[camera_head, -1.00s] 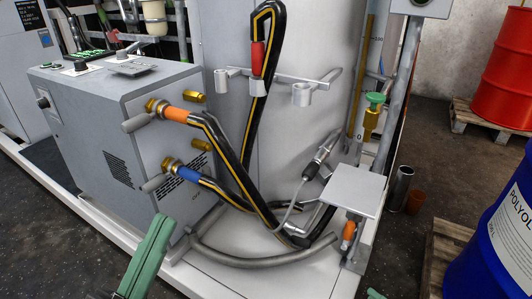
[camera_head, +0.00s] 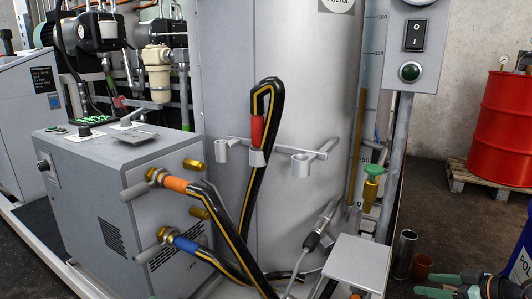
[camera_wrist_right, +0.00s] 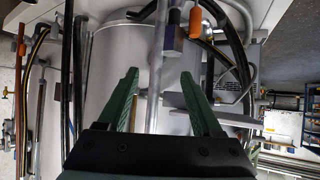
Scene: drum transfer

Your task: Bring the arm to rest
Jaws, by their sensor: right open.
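My right gripper (camera_head: 430,285) is at the lower right edge of the head view, with its green fingers pointing left and partly cut off by the frame. In the right wrist view its two green fingers (camera_wrist_right: 159,74) stand apart with nothing held between them. A grey tank and a pale rod lie behind the gap there. My left gripper does not show in the head view now.
A grey cabinet (camera_head: 98,172) with hose fittings stands at left. A tall grey tank (camera_head: 285,90) carries a bracket (camera_head: 325,148); black hoses (camera_head: 232,220) hang before it. A square plate (camera_head: 355,262) and a switch box (camera_head: 416,45) are at right. A red drum (camera_head: 505,130) stands on a pallet behind.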

